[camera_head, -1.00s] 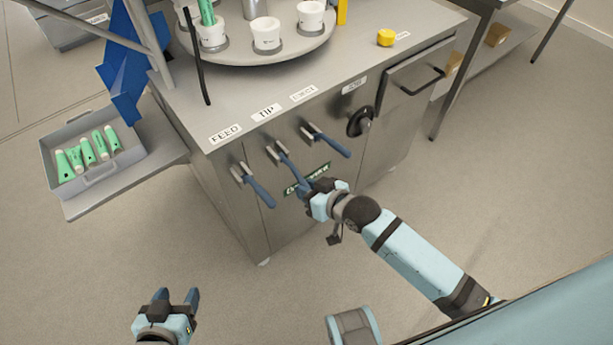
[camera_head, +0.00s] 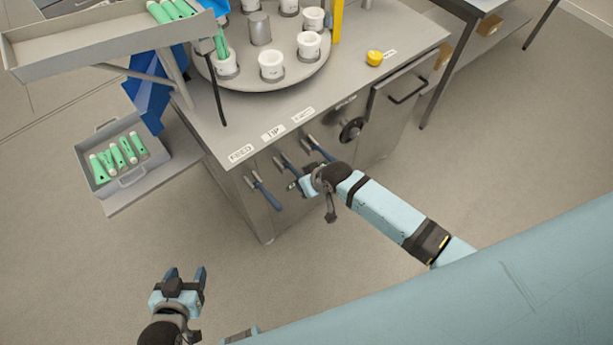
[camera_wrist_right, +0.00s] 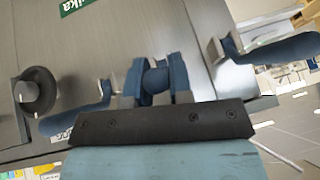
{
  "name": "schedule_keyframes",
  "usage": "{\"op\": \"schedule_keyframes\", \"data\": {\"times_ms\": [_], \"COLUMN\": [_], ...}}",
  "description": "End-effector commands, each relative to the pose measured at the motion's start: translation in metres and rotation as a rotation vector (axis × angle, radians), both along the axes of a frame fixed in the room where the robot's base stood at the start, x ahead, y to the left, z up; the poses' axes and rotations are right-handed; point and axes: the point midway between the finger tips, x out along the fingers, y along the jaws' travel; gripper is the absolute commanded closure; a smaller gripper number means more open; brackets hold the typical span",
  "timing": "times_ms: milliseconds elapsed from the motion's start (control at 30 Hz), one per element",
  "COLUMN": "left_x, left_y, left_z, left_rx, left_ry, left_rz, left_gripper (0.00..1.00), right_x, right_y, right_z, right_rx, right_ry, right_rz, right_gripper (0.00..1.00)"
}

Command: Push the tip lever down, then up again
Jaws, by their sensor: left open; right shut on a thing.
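The tip lever (camera_head: 287,164) is the middle of three blue-handled levers on the front of the steel machine (camera_head: 350,165), below the TIP label (camera_head: 273,132). My right gripper (camera_head: 302,184) is at its handle; wrist and arm partly hide the handle end. In the right wrist view the right gripper (camera_wrist_right: 156,80) is shut, with the blue tip lever handle (camera_wrist_right: 154,80) between its fingers. My left gripper (camera_head: 186,275) is open and empty over the floor, well away from the machine.
The feed lever (camera_head: 264,191) and eject lever (camera_head: 320,149) flank the tip lever closely. A black knob (camera_head: 351,130) is to the right. Cups stand on a turntable (camera_head: 290,78) above. A grey bin (camera_head: 103,181) of green tubes is left. The floor in front is clear.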

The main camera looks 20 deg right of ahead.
Motion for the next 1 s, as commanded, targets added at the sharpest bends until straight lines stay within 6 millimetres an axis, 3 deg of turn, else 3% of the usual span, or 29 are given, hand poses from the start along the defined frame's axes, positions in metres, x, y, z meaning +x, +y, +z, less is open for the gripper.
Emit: {"op": "schedule_keyframes", "data": {"times_ms": [33,200,733,767,867,1000], "left_x": [0.0,0.0,0.0,0.0,0.0,0.0], "left_y": [0.0,0.0,0.002,0.002,0.002,0.002], "left_z": [0.011,0.021,0.023,0.023,0.023,0.023], "left_rx": [0.0,0.0,0.003,0.003,0.003,0.003], "left_ry": [0.0,0.0,-0.001,-0.001,0.0,0.0], "left_rz": [0.0,0.0,0.004,0.004,0.004,0.004], "left_gripper": [0.43,0.43,0.43,0.43,0.43,0.43], "right_x": [0.001,0.003,0.004,0.004,0.004,0.004], "right_y": [0.001,0.001,0.001,0.001,0.001,0.001], "right_z": [0.008,0.009,0.009,0.009,0.009,0.008], "right_rx": [-0.005,-0.021,-0.027,-0.027,-0.026,-0.027], "right_ry": [0.017,0.057,0.075,0.075,0.074,0.075], "right_rz": [-0.001,-0.001,-0.002,-0.002,-0.002,-0.001], "right_gripper": [1.0,1.0,1.0,0.78,0.55,0.55]}}
